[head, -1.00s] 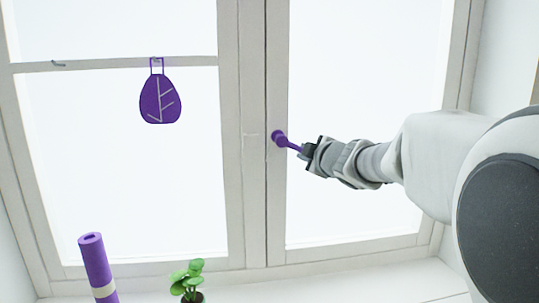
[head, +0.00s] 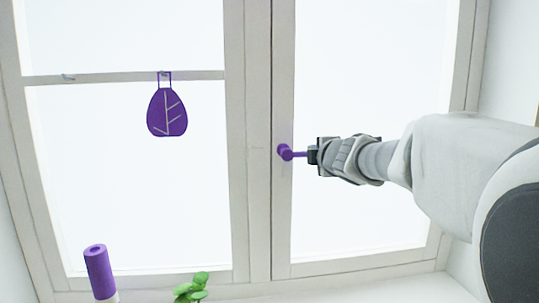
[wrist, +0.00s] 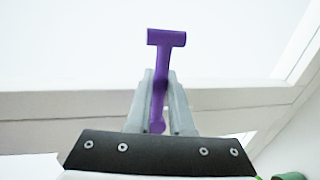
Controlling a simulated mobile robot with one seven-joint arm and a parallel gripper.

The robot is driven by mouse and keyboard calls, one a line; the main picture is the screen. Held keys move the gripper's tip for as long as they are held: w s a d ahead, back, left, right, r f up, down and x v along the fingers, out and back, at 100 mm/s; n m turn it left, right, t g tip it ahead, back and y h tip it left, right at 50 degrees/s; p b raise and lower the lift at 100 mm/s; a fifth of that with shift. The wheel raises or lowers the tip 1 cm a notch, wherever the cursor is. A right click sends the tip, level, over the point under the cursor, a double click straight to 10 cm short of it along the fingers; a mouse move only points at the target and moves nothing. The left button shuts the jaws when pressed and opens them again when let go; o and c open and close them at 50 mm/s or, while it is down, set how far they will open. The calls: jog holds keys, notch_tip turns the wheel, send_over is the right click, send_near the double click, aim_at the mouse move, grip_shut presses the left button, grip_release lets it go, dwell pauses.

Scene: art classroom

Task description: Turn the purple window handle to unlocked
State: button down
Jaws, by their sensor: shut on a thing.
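The purple window handle (head: 285,152) sits on the middle upright of the white window frame. Its lever points right, about level, in the head view. My gripper (head: 311,155) comes in from the right and is shut on the lever's outer part. In the wrist view the purple handle (wrist: 160,62) runs between the two grey fingers of my gripper (wrist: 160,95), with its T-shaped end beyond the fingertips. The fingers hide part of the lever.
A purple leaf ornament (head: 167,111) hangs from the left window's crossbar. A purple roll (head: 98,270) and a green plant (head: 191,288) stand at the lower left, by the sill. The space around the handle is otherwise clear.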

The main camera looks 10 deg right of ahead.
jog(key=shift+r, duration=0.15)
jog(key=c, duration=0.8)
grip_release()
jog(key=s+r+p, duration=0.3)
jog(key=s+p, duration=0.2)
jog(key=s, duration=1.2)
jog(key=shift+r, duration=0.1)
